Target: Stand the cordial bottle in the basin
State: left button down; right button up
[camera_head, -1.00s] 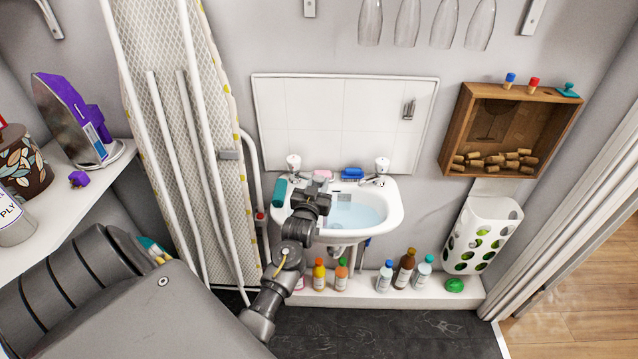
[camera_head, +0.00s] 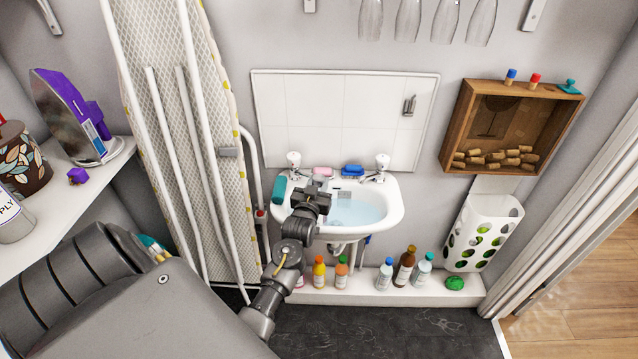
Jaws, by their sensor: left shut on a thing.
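The white basin (camera_head: 389,216) is on the back wall, with pale blue water in it. My left gripper (camera_head: 318,197) is over the basin's left part, seen from above and behind. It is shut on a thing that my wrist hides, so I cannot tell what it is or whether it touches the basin. Several bottles stand on the low white ledge below, among them a brown bottle (camera_head: 404,267), a yellow one (camera_head: 319,273) and an orange one (camera_head: 341,273). I cannot tell which bottle is the cordial bottle. My right gripper is not in view.
Two taps, a pink soap (camera_head: 322,172) and a blue brush or sponge (camera_head: 352,170) are at the basin's back. A teal thing (camera_head: 279,190) is at its left rim. An ironing board (camera_head: 185,130) leans on the left. The basin's right part is clear.

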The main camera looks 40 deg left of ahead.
pick_arm(q)
jog(key=c, duration=1)
grip_release()
jog(key=shift+f, duration=0.2)
jog(key=b+v, duration=0.1)
jog(key=v, duration=0.9)
jog(key=shift+s+d+r+b, duration=0.2)
jog(key=shift+s+b, duration=0.15)
jog(key=shift+b, duration=0.05)
